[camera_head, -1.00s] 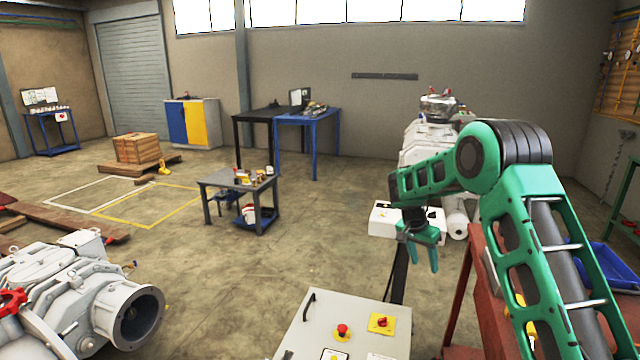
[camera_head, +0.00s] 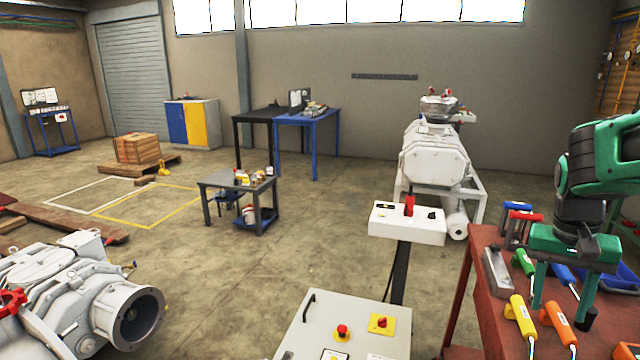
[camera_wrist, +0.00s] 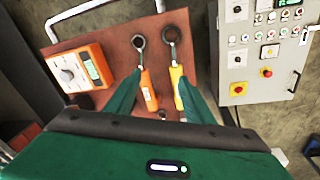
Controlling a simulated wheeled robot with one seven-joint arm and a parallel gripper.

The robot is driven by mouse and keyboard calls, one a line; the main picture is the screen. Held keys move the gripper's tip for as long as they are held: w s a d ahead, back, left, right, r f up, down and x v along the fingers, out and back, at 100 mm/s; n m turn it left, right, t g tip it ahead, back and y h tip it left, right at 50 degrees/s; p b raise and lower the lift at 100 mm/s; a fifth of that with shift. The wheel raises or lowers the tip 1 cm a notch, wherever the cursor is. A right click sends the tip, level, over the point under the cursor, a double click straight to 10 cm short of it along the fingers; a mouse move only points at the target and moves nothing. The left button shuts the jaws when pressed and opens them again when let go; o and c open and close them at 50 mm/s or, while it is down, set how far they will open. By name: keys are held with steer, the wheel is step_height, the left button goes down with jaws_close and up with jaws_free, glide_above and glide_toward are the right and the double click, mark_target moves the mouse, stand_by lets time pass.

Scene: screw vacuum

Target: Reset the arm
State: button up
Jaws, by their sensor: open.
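My green arm is at the right edge of the head view, over the red workbench (camera_head: 480,262). My gripper (camera_head: 562,308) points down and is open, with its two fingers apart and nothing held. In the wrist view, my gripper (camera_wrist: 158,88) shows two green fingers above the bench top. A yellow-handled tool (camera_head: 521,315) and an orange-handled tool (camera_head: 558,327) lie under it. They also show in the wrist view as a yellow-handled ring tool (camera_wrist: 178,85) and an orange-handled ring tool (camera_wrist: 147,88). I cannot tell the exact height of the fingers above them.
Green (camera_head: 524,262) and blue (camera_head: 563,274) handled tools lie close by on the bench. An orange meter (camera_wrist: 76,70) is left in the wrist view. A grey control box (camera_head: 340,322) stands left of the bench. A white pump machine (camera_head: 435,155) stands behind.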

steer(key=s+a+f+y, duration=0.1)
steer(key=s+a, duration=0.1)
steer(key=s, duration=0.6)
steer(key=s+a+f+n+y, duration=0.1)
steer(key=s+a, duration=0.1)
steer(key=s, duration=0.7)
steer(key=shift+s+f, duration=0.15)
steer(key=shift+f, duration=0.15)
steer(key=shift+w+f, duration=0.25)
steer(key=shift+w, duration=0.4)
